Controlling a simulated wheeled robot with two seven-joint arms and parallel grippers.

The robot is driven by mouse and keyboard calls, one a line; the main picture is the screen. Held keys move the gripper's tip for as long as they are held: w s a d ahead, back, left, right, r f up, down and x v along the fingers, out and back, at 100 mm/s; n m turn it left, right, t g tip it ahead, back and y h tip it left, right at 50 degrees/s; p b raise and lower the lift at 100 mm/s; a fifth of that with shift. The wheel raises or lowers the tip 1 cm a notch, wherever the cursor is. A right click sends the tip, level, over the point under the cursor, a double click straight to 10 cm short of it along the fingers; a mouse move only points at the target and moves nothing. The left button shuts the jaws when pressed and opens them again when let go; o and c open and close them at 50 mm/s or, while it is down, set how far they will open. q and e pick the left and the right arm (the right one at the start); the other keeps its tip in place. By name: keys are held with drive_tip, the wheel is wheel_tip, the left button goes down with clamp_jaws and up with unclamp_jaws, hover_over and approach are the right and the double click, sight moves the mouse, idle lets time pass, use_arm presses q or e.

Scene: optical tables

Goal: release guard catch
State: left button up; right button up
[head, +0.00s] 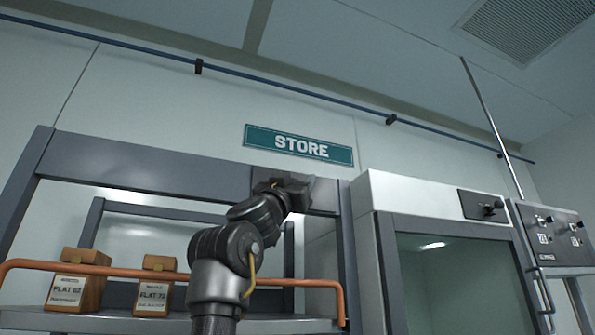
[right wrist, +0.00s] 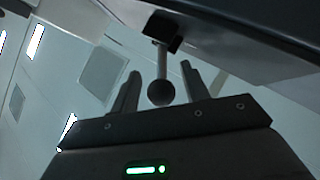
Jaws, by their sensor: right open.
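The catch shows in the right wrist view as a dark ball knob (right wrist: 161,93) on a pale stem, hanging from a black block (right wrist: 164,30) under a dark beam. My right gripper (right wrist: 160,72) is open, with one finger on each side of the knob and stem. I see gaps between the fingers and the knob. In the head view my right gripper (head: 290,188) is raised at the right end of the shelf's top beam, and the catch is hidden there. An orange guard rail (head: 120,268) runs across the front of the shelf. My left gripper is out of view.
Two wooden boxes (head: 76,283) labelled as flats stand behind the rail on the shelf. A glass-fronted cabinet (head: 385,190) with a black knob latch (head: 490,208) stands to the right. A switch panel (head: 556,238) is further right. A STORE sign (head: 299,145) hangs above.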

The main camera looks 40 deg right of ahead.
drive_tip(key=shift+d+r+g, duration=0.1)
drive_tip(key=shift+r+g, duration=0.1)
drive_tip(key=shift+g, duration=0.1)
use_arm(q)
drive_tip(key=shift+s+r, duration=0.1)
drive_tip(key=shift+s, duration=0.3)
use_arm(e)
drive_tip(key=shift+w, duration=0.15)
drive_tip(key=shift+f, duration=0.1)
drive_tip(key=c, duration=1)
